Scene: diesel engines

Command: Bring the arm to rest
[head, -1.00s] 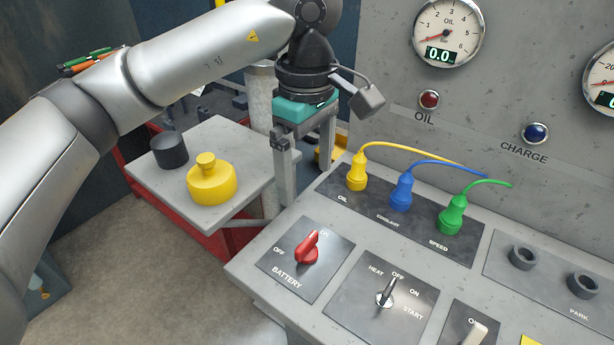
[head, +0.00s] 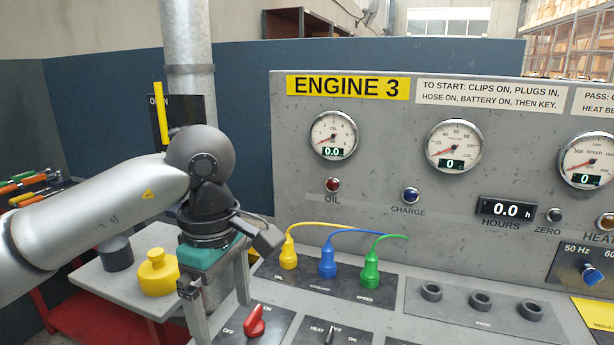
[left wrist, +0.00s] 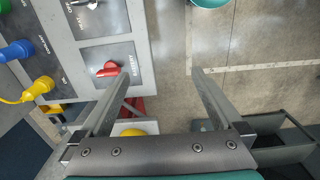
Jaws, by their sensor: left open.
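My left arm comes in from the left in the head view. Its gripper (head: 218,308) points down beside the left end of the control panel, above the floor side of the small side table. The fingers are apart with nothing between them. In the left wrist view the open fingers (left wrist: 158,75) show bare floor between them. The red battery knob (left wrist: 107,69) is just left of the fingers there; it also shows in the head view (head: 254,321). My right gripper is in neither view.
Yellow (head: 288,255), blue (head: 327,263) and green (head: 370,270) plugs stand in the panel, close right of the gripper. A side table (head: 103,281) holds a yellow knobbed piece (head: 158,273) and a dark cylinder (head: 116,253). The gauge wall (head: 400,110) rises behind.

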